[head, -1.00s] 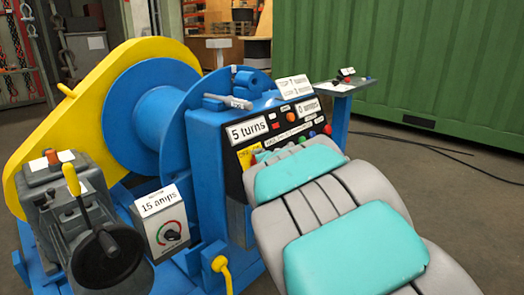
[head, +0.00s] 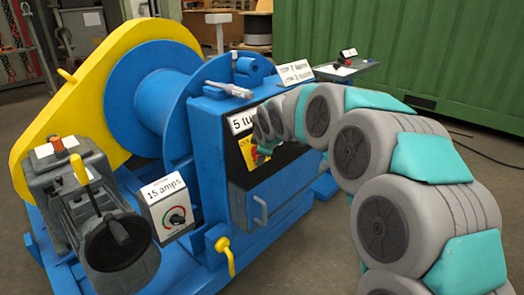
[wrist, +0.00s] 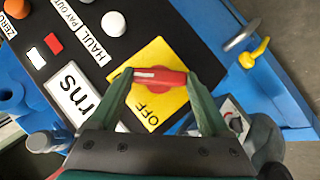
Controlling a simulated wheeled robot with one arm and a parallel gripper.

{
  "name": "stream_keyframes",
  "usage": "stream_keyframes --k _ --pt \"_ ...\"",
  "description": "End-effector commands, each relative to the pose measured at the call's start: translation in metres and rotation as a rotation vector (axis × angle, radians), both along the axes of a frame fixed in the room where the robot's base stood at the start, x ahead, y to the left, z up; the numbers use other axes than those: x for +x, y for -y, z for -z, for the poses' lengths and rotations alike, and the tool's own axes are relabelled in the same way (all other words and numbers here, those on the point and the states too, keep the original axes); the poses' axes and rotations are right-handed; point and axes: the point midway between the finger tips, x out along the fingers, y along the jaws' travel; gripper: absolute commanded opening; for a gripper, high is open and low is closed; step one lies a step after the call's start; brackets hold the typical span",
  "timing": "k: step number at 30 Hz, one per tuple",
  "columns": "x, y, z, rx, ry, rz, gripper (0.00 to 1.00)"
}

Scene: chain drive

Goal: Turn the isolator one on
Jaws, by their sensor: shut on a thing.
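The isolator is a red handle (wrist: 165,77) on a yellow plate (wrist: 163,52) in the wrist view.
Labelled buttons and a "turns" display (wrist: 72,97) lie beside the plate in the wrist view. A yellow hook-like part (wrist: 255,53) is at upper right.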

Motion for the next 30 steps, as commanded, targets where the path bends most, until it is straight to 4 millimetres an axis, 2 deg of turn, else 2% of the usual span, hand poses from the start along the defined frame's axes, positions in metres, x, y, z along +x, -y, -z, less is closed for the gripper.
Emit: stream_keyframes --k 17,18,23,30 --pt "-0.0009 0.0002 0.0031 0.018 -0.032 0.017 0.26" --pt "-0.0008 0.0003 0.003 0.018 -0.032 0.017 0.82" --pt "-0.0004 0.0002 0.0021 0.019 -0.03 0.017 1.0" --pt "-0.0003 0.0002 0.0005 0.019 -0.027 0.016 1.0"
